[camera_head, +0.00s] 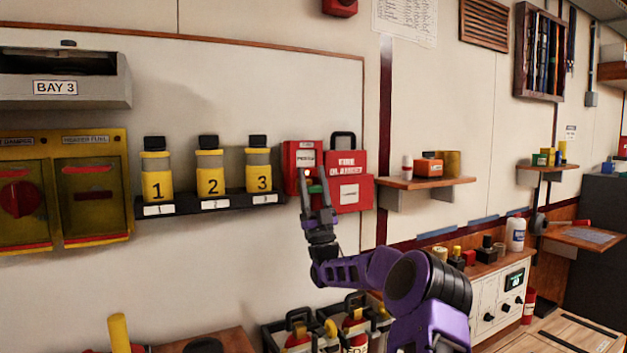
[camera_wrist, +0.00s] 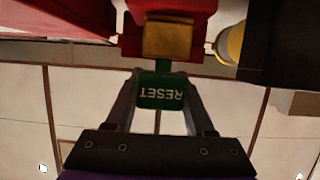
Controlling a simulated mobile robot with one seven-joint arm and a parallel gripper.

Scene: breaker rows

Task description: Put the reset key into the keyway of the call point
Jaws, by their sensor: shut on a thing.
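The reset key is green with a block head marked RESET (camera_wrist: 160,93), upside down in the wrist view. My gripper (camera_head: 315,184) is shut on this head, one finger on each side.
A red box with a black handle (camera_head: 349,195) is close on the right of the call point. A dark shelf (camera_head: 183,207) with numbered yellow bottles is close on its left. A wooden wall shelf (camera_head: 440,182) is farther right. Wall below the call point is clear.

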